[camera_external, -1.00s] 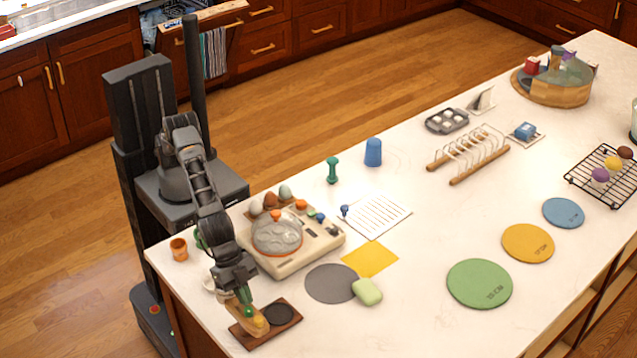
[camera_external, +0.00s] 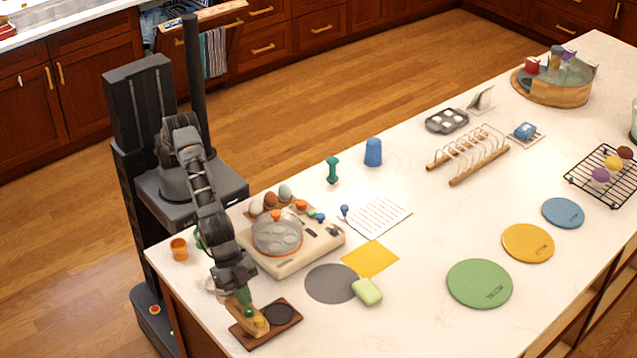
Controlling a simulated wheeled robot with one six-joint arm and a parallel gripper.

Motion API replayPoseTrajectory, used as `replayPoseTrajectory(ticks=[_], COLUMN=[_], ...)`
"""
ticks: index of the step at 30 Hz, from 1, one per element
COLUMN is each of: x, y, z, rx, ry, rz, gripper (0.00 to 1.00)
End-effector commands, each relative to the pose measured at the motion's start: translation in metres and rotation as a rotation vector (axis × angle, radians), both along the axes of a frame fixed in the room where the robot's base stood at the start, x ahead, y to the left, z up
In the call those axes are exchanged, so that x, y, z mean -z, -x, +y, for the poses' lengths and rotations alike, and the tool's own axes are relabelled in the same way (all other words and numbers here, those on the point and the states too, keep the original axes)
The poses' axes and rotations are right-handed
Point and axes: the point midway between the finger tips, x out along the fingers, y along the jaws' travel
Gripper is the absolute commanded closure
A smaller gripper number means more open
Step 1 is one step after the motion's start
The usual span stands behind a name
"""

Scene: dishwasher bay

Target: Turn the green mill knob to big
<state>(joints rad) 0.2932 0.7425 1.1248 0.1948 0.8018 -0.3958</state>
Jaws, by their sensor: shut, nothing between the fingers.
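A small wooden block with a green knob (camera_external: 248,312) and a yellow knob (camera_external: 260,322) stands on a brown board at the near corner of the counter. My gripper (camera_external: 244,298) is shut and empty, pointing down right at the green knob. I cannot tell whether it touches the knob. Any size marks on the block are too small to read, so the knob's setting cannot be told. A separate dark green, waisted upright piece (camera_external: 332,170) stands farther back on the counter.
A cream egg cooker (camera_external: 292,262) with a clear lid is close beside my forearm. The brown board (camera_external: 284,333) carries a dark disc. A grey mat (camera_external: 331,284), green soap-like block (camera_external: 367,291) and yellow square (camera_external: 370,258) lie to the right.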

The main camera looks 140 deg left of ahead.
Motion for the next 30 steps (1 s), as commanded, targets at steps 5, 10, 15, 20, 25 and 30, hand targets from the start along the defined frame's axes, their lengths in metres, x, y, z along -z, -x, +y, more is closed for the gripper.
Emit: replayPoseTrajectory(ticks=[5,10,15,20,25,30], x=[0.003,0.003,0.003,0.002,0.002,0.002], y=[0.001,0.002,0.003,0.003,0.001,0.0], z=[-0.003,-0.007,-0.012,-0.017,-0.02,-0.021], rx=[0.002,0.003,0.003,0.003,0.002,0.001], ry=[-0.001,-0.001,-0.001,-0.001,0.0,0.0], rz=[0.004,0.004,0.005,0.004,0.003,0.003], gripper=[1.0,1.0,1.0,1.0,1.0,1.0])
